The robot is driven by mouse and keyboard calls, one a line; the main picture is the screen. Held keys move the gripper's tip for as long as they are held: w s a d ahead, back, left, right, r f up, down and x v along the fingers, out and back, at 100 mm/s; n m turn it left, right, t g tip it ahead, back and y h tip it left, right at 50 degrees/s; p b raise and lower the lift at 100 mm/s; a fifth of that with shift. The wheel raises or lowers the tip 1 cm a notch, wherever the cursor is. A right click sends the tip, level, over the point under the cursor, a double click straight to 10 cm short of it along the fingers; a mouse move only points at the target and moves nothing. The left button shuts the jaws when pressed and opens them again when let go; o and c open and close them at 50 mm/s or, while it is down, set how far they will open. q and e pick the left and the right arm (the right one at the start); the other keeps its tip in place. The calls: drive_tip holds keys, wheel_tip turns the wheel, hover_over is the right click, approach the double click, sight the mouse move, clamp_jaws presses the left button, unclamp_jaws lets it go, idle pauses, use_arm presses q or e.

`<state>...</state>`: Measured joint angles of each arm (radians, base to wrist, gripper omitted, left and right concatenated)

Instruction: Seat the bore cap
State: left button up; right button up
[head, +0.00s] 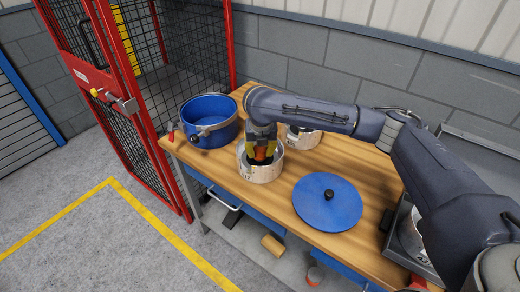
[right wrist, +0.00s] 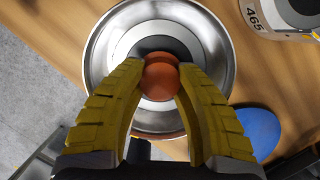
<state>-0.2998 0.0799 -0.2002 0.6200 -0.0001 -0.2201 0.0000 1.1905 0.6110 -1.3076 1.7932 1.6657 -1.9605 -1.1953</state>
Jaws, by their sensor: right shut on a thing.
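The orange bore cap (right wrist: 162,77) is between the yellow fingertips of my right gripper (head: 262,150) and is gripped by its knob. It also shows as a small orange patch in the head view (head: 261,154). It is over the middle of a round steel clutch part (head: 262,174), whose bright rim and dark centre ring show in the right wrist view (right wrist: 101,52). The cap and fingers cover the bore, so I cannot tell whether the cap is in it or just above it. My left gripper is not in view.
A second steel part (head: 309,139) stands just behind. A blue pot (head: 207,112) is at the bench's left end. A blue lid with a black knob (head: 327,207) lies to the right on the wooden bench (head: 289,222). A red mesh cage (head: 178,185) adjoins the left edge.

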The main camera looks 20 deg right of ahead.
drive_tip(key=o, duration=1.5)
drive_tip(key=shift+r, duration=0.1)
drive_tip(key=shift+r, duration=3.4)
